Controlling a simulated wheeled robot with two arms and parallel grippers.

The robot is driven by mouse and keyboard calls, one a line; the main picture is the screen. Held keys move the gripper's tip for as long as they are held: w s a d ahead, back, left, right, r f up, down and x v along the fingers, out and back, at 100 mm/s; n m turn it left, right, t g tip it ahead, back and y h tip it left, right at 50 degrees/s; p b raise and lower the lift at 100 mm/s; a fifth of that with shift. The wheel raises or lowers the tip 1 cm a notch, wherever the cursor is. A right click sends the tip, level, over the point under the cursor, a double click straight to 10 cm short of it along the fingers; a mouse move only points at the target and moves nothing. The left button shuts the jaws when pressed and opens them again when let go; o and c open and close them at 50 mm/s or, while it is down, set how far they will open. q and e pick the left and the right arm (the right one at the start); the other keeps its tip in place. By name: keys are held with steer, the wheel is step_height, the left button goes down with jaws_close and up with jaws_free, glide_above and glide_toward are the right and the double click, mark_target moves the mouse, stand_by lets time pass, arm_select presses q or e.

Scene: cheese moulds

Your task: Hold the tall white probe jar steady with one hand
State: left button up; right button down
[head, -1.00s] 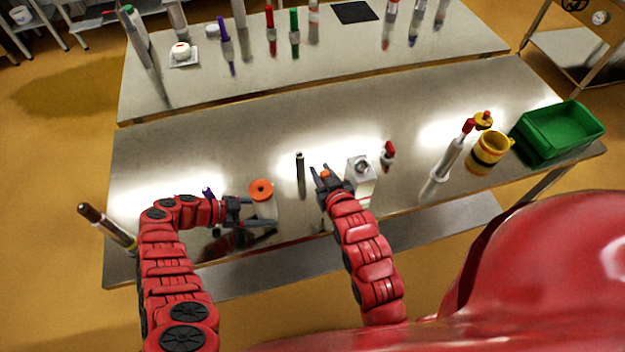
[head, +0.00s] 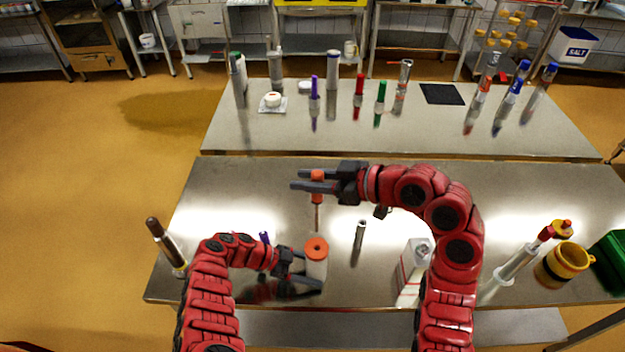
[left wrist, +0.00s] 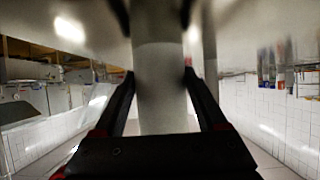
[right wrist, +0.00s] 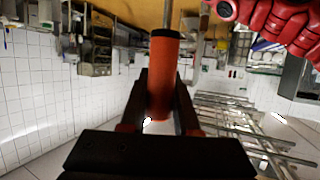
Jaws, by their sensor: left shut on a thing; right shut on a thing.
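The tall white probe jar (head: 316,269) stands upright on the near table, with an orange top (head: 308,246) that has a small dark hole. My left gripper (head: 303,270) is shut around its body from the left; the pale jar (left wrist: 158,70) also fills the gap between the fingers in the left wrist view. My right gripper (head: 316,182) is shut on the orange handle (right wrist: 162,80) of a thin probe. The probe's metal rod (head: 317,217) points down, its tip appearing just above the jar's top in the head view. I cannot tell how far apart they are.
Right of the jar stand a slim metal tube (head: 360,235) and a white box-like holder (head: 408,277), partly behind my right arm. A yellow mug (head: 562,264) and green crate (head: 611,258) are at the far right. A brown-capped tube (head: 163,240) is at the left edge.

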steer(key=shift+s, duration=0.15)
stand_by(0.3)
glide_above(308, 244)
steer(key=shift+f, duration=9.05)
